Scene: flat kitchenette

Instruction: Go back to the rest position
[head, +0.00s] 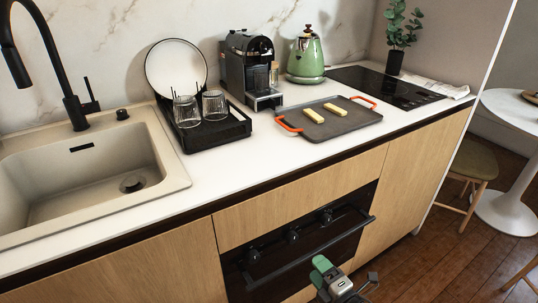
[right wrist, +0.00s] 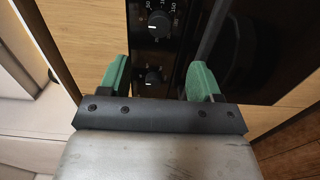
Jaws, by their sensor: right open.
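My right gripper (head: 322,268) is low in front of the oven in the head view, below the counter's front edge. Its green fingers stand wide apart and empty in the right wrist view (right wrist: 157,78). The oven's black front with its knobs (right wrist: 158,25) is beyond the fingers. I cannot tell the exact gap between gripper and oven. My left gripper does not show in either view.
The white counter (head: 240,175) carries a sink (head: 90,180), a dish rack (head: 205,132), a coffee machine (head: 250,65), a green kettle (head: 305,57), a tray (head: 335,125) with two yellow pieces, and a hob (head: 385,88). The oven handle (head: 310,254) juts out. A stool (head: 474,162) stands right.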

